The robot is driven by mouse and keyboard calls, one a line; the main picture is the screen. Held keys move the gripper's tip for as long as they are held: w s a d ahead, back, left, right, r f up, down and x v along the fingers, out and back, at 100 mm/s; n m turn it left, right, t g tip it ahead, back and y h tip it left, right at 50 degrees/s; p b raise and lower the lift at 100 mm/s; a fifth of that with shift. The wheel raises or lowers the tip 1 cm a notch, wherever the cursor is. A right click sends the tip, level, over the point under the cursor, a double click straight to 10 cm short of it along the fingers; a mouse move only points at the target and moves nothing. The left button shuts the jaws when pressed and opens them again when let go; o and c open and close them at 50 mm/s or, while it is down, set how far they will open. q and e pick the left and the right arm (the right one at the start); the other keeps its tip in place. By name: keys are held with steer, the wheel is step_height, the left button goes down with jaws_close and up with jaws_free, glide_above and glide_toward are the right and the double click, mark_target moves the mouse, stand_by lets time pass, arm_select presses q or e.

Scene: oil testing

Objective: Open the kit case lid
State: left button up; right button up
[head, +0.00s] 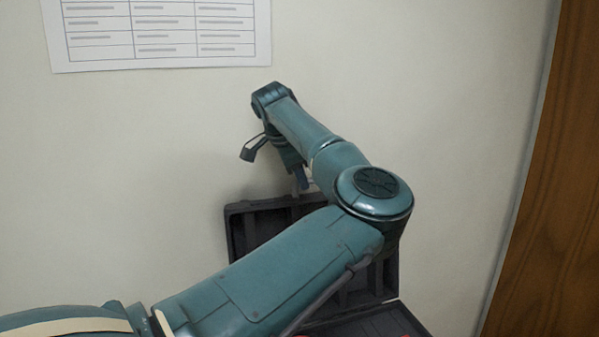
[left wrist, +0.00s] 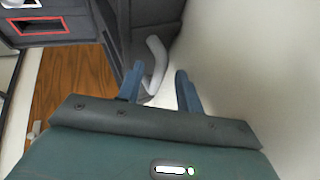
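The dark grey kit case shows in the head view behind and below my left arm. Its ribbed lid (head: 243,232) stands raised near the wall, and part of its base (head: 368,325) shows at the bottom edge. My arm hides much of both. My left gripper (head: 302,180) is at the lid's top edge. In the left wrist view my left gripper (left wrist: 160,84) has its two blue fingers apart. A pale grey curved handle (left wrist: 155,64) on the lid lies between and just beyond them; contact cannot be told. My right gripper is not in view.
A pale wall (head: 450,120) stands close behind the case, with a printed chart (head: 160,35) on it. A brown wooden panel (head: 555,170) is at the right. Red items peek in at the bottom edge. A red-outlined slot (left wrist: 38,27) shows in the left wrist view.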

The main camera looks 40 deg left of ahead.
arm_select(q)
steer(key=shift+w+f, duration=0.15)
steer(key=shift+f, duration=0.1)
steer(key=shift+c, duration=0.5)
jaws_close()
